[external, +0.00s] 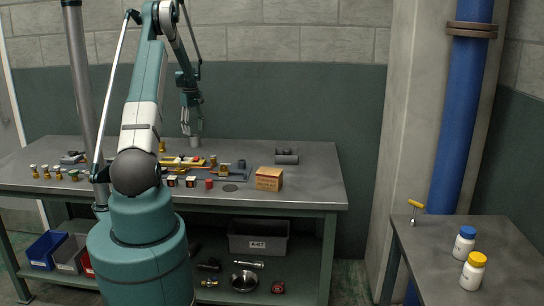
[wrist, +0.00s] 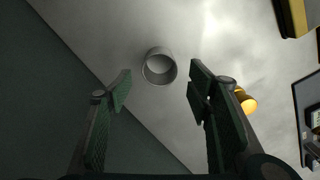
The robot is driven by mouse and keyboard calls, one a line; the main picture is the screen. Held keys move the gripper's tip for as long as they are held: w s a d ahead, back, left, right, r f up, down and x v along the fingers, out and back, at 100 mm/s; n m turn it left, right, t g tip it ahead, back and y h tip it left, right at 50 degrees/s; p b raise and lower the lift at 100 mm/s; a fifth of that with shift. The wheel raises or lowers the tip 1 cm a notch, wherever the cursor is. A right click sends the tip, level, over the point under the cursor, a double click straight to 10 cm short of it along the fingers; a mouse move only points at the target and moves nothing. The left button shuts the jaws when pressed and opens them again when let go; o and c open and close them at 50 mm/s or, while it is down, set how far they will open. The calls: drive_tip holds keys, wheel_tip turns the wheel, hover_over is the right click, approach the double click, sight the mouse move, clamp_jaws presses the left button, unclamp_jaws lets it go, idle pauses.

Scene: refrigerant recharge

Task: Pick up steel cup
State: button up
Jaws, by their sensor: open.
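The steel cup (wrist: 159,66) stands upright on the grey metal table in the wrist view, seen from above with its round open rim. In the external view the steel cup (external: 196,142) is small and stands near the back of the workbench. My gripper (wrist: 160,82) is open, with one green-padded finger on each side of the cup in the picture. In the external view my gripper (external: 190,106) points down above the cup, a little apart from it. The fingers do not appear to touch the cup.
A brass-coloured piece (wrist: 246,101) stands close to the right finger. A yellow tool (external: 178,165), several small fittings and an orange box (external: 269,178) lie on the workbench (external: 318,195). The back edge of the table runs close to the left finger. A side table (external: 500,245) holds two bottles.

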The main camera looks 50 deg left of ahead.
sight(194, 139)
drive_tip(key=shift+f, duration=0.4)
drive_tip(key=shift+f, duration=0.1)
drive_tip(key=shift+a+f, duration=0.1)
drive_tip(key=shift+f, duration=2.4)
drive_tip(key=shift+c, duration=0.5)
drive_tip(key=c, duration=0.9)
